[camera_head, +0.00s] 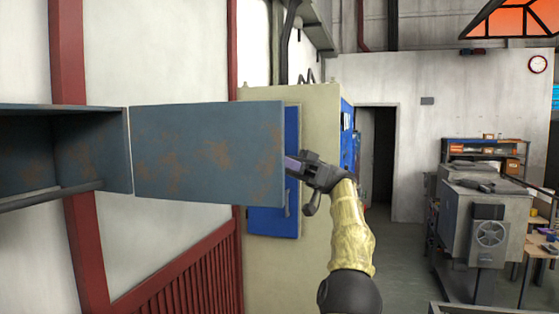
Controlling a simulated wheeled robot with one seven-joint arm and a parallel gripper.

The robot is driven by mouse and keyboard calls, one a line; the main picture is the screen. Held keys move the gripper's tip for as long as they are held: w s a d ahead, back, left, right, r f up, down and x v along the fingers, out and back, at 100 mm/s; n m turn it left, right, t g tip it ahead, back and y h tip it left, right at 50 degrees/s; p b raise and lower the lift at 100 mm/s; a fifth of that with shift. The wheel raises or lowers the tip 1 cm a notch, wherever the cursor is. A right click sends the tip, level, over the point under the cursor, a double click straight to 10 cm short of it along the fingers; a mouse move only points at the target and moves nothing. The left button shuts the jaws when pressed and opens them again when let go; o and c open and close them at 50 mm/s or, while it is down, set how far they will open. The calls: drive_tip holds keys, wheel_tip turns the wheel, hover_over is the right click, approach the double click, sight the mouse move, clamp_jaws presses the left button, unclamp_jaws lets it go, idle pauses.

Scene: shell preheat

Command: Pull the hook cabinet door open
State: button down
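The hook cabinet door (205,150) is a blue-grey, rust-stained panel that stands swung out to the right of its cabinet. The cabinet (62,150) at the left has an open front, and its dark inside shows. A grey bar (50,197) runs along its lower front. My gripper (292,164) is at the door's free right edge, level with its middle. Its fingertips are partly hidden by the door, so I cannot tell whether they are shut on the edge or only beside it. My arm comes up from the lower right in a yellow sleeve.
A beige cabinet with a blue panel (268,222) stands behind the door. A dark doorway (383,160) is in the back wall.

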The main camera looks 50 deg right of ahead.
drive_tip(key=shift+w+a, duration=0.1)
drive_tip(key=shift+w, duration=0.2)
drive_tip(key=c, duration=1.4)
unclamp_jaws()
drive_tip(key=shift+w+a, duration=0.1)
drive_tip(key=shift+w+f, duration=0.1)
